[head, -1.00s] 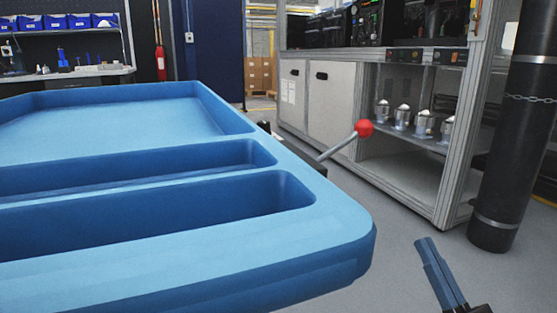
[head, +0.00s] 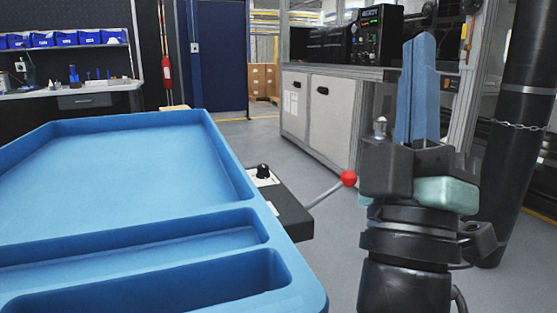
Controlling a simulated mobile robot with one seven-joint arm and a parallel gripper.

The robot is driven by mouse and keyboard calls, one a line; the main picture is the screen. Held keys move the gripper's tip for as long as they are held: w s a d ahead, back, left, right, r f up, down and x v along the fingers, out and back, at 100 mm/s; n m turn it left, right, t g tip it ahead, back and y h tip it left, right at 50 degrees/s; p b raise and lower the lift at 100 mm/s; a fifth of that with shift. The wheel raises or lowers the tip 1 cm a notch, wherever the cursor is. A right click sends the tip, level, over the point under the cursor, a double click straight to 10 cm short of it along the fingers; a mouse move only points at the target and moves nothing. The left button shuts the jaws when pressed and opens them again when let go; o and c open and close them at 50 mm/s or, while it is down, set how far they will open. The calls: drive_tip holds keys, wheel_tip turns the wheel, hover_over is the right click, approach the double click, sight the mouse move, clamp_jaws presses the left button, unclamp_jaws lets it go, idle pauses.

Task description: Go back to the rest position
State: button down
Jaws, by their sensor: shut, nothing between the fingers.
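My gripper (head: 418,45) is at the right of the head view, raised and pointing upward. Its blue fingers are together with nothing between them. It is apart from the blue tray (head: 222,160), which fills the left side. The gripper's body hides part of the metal cabinet behind it.
The visible tray compartments are empty. A lever with a red knob (head: 348,178) sticks out from a black box (head: 283,208) beside the tray, left of my gripper. A workstation cabinet (head: 330,118) stands behind, and a dark gas cylinder (head: 519,130) is at the right. Floor shows between.

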drive_tip(key=s+a+r+m+y+p, duration=0.3)
drive_tip(key=a+r+y, duration=0.2)
drive_tip(key=a+r, duration=0.1)
drive_tip(key=s+a+r+m+y+p, duration=0.3)
drive_tip(key=a+r+y+p, duration=0.1)
drive_tip(key=a+r, duration=0.2)
wheel_tip(320, 180, up, 36)
drive_tip(key=p, duration=3.5)
drive_tip(key=shift+p, duration=0.35)
